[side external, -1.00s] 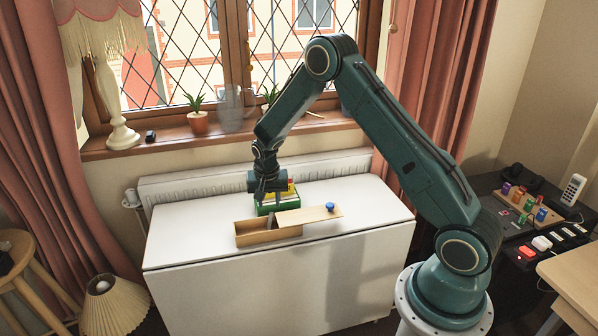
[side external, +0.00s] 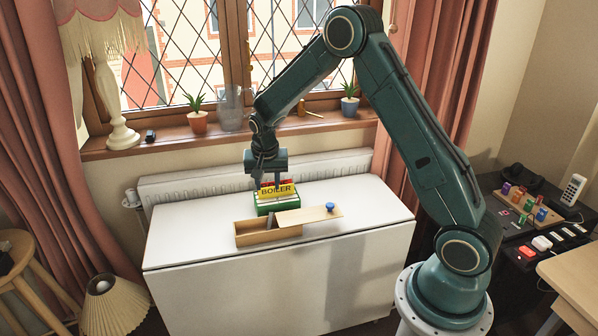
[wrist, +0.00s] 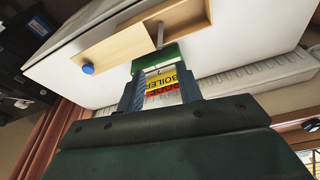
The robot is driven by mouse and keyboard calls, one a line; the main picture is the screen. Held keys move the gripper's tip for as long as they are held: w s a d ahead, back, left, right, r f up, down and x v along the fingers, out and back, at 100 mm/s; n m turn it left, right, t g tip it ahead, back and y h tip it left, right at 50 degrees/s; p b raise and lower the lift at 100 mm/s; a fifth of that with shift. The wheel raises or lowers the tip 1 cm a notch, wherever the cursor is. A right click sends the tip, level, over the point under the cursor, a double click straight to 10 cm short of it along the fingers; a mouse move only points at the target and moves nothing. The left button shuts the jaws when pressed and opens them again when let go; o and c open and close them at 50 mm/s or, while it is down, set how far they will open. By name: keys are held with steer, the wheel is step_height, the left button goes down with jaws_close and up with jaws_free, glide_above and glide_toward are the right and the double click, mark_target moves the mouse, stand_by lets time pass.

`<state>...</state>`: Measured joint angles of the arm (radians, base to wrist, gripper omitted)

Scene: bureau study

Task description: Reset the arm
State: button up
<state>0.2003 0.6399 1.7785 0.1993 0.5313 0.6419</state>
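My gripper (side external: 267,181) is above the green card box (side external: 264,209) on the white table. It is open, its two fingers apart with nothing held between them, as the wrist view also shows (wrist: 160,88). A yellow card reading BOILER (side external: 276,191) stands upright in the box, with red and other cards behind it. The cards show between and beyond the fingers in the wrist view (wrist: 160,84).
A wooden box (side external: 254,241) with its lid (side external: 307,214) partly slid aside, blue knob (side external: 330,207), lies in front of the card box. A grey item stands in it. The white tabletop (side external: 370,203) is clear at right. Radiator (side external: 330,165) and potted plants line the window side.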

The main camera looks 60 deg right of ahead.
steer(key=s+a+r+n+t, duration=0.1)
steer(key=s+a+r+n, duration=0.1)
steer(key=s+a+r, duration=0.3)
steer(key=s+a+r+n, duration=0.1)
steer(key=s+r, duration=0.2)
steer(key=r, duration=0.4)
steer(key=s+a+r+n+t, duration=0.1)
steer(key=s+a+r+n, duration=0.1)
steer(key=s+r, duration=0.3)
steer(key=s+a+r+n+t+y, duration=0.1)
steer(key=s+a+r+n, duration=0.1)
steer(key=s, duration=0.7)
steer(key=s+a+r+n+t+y, duration=0.1)
steer(key=s+a+n, duration=0.3)
steer(key=s, duration=0.5)
steer(key=shift+a+r, duration=0.3)
steer(key=shift+r, duration=0.5)
steer(key=shift+w, duration=0.1)
